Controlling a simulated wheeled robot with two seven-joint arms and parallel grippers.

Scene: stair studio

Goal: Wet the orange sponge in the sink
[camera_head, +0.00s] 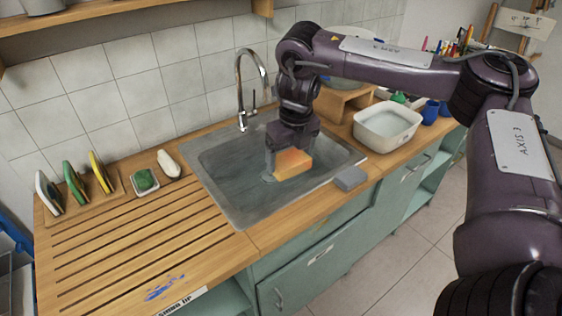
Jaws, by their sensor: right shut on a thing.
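The orange sponge (292,164) is in my right gripper (285,156), over the basin of the grey sink (225,187). The gripper points down and is shut on the sponge. I cannot tell whether the sponge touches the sink bottom. A chrome faucet (242,90) stands at the back edge of the sink, to the left of the gripper. I see no clear stream of water from it. My left gripper is not in view.
A grey block (350,179) lies on the sink's front right edge. A white tub (387,127) stands on the counter to the right. A green scrubber (145,180), a whitish object (168,163) and racked upright pads (75,183) are at left. The slatted drainboard (130,238) is mostly clear.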

